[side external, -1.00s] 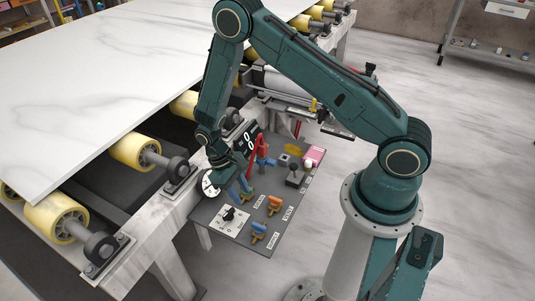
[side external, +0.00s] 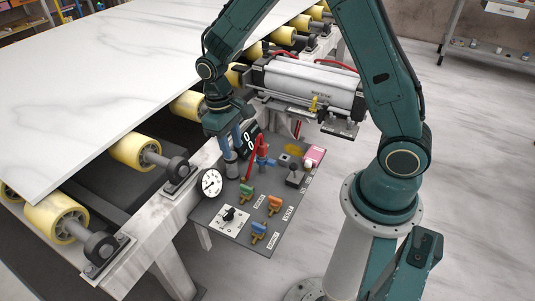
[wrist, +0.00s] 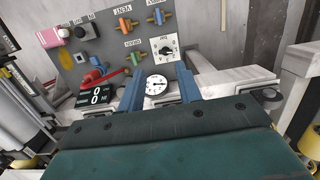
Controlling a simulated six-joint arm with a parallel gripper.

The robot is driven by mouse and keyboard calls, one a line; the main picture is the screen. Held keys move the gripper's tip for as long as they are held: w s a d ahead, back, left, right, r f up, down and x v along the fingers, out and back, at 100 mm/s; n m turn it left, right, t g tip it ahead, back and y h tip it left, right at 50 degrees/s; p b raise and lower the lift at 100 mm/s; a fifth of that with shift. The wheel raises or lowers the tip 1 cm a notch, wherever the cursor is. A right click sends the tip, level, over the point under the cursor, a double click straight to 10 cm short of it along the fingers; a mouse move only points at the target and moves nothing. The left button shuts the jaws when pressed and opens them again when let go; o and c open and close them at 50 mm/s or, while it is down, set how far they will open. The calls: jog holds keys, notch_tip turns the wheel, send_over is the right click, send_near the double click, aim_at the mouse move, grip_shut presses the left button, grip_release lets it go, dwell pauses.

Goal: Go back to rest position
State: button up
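My gripper (side external: 230,143) hangs above the back left part of the grey control panel (side external: 211,209), raised clear of its knobs. In the wrist view its two blue fingers stand wide apart (wrist: 159,80) with nothing held between them. The round white gauge (wrist: 156,85) shows behind the gap between the fingers. In the side view the gauge (side external: 211,183) stands at the panel's left edge, below my gripper.
The panel carries a green knob (side external: 246,191), orange knob (side external: 274,204), blue knob (side external: 258,231), black dial (side external: 229,214), red lever (side external: 262,144) and pink box (side external: 314,154). The white slab (side external: 90,85) lies on yellow rollers (side external: 134,151) at left. A silver cylinder (side external: 310,85) is behind my arm.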

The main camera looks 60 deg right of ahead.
jog(key=s+r+t, duration=0.2)
jog(key=s+r, duration=0.2)
jog(key=r, duration=0.3)
jog(key=s+r+t, duration=0.1)
jog(key=s+r, duration=0.2)
jog(key=r, duration=0.5)
jog(key=s+r+t, duration=0.4)
jog(key=s+r, duration=0.2)
jog(key=s, duration=0.6)
jog(key=shift+s+d+r, duration=0.15)
jog(key=shift+d, duration=0.25)
jog(key=shift+w, duration=0.2)
